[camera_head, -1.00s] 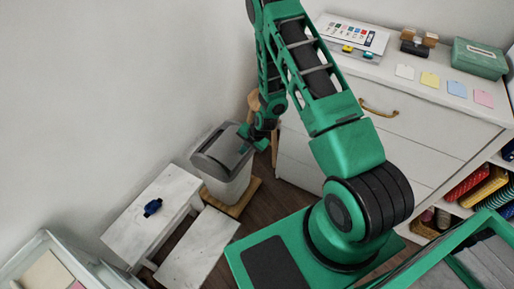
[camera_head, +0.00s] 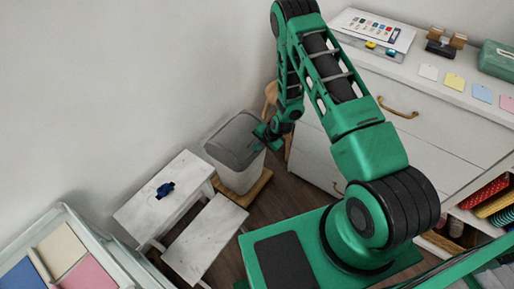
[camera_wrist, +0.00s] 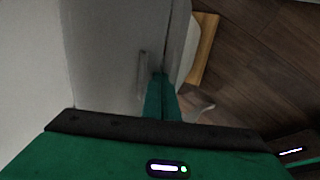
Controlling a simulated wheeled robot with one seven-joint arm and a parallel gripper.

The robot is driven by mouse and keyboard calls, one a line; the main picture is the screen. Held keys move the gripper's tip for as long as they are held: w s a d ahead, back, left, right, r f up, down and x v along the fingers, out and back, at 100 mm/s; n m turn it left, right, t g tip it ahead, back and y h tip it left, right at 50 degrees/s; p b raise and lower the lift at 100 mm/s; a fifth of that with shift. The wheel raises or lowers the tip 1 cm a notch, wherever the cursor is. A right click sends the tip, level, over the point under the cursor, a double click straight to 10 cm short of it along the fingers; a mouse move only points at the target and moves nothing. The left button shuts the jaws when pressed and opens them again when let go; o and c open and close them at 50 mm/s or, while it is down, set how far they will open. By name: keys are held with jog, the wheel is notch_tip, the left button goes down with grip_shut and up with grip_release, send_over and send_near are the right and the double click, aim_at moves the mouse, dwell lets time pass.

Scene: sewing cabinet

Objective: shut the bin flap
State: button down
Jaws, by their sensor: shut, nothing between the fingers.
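The bin (camera_head: 242,178) is light grey with a darker grey top and stands on a wooden base by the wall. Its flap (camera_head: 233,138) looks flat and level with the lid rim in the head view; no gap shows. My gripper (camera_head: 264,136) is at the right edge of the bin top, shut and empty. In the wrist view my gripper (camera_wrist: 160,80) has its fingers together, at the edge of the grey flap surface (camera_wrist: 110,60). A slim raised strip (camera_wrist: 143,75) lies on that surface beside the fingertips. I cannot tell whether the fingers touch it.
A white stepped bench (camera_head: 165,190) with a dark blue object (camera_head: 165,189) stands left of the bin. A white drawer cabinet (camera_head: 420,125) stands to the right. The floor (camera_head: 290,195) between is wooden and partly clear.

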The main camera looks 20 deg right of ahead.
jog(key=shift+s+r, duration=0.1)
dwell(0.3)
jog(key=s+d+r, duration=0.7)
jog(key=s, duration=0.2)
jog(key=shift+s, duration=0.15)
jog(key=shift+r, duration=0.2)
jog(key=s+d+r+m+g+h, duration=0.1)
jog(key=s+d+r+m, duration=0.15)
jog(key=r+m, duration=0.45)
jog(key=s+d+r+m, duration=0.2)
jog(key=d+r, duration=0.2)
jog(key=r, duration=0.6)
jog(key=s+d+r+m+g+h, duration=0.1)
jog(key=s+d+r+m, duration=0.3)
jog(key=r, duration=0.5)
jog(key=s+r+m+g, duration=0.1)
jog(key=s+r+m, duration=0.7)
jog(key=s, duration=0.3)
jog(key=s+r+m+g, duration=0.1)
jog(key=s+r+m, duration=0.8)
jog(key=s+m, duration=0.1)
jog(key=shift+s+m+h, duration=0.4)
jog(key=shift+s, duration=0.35)
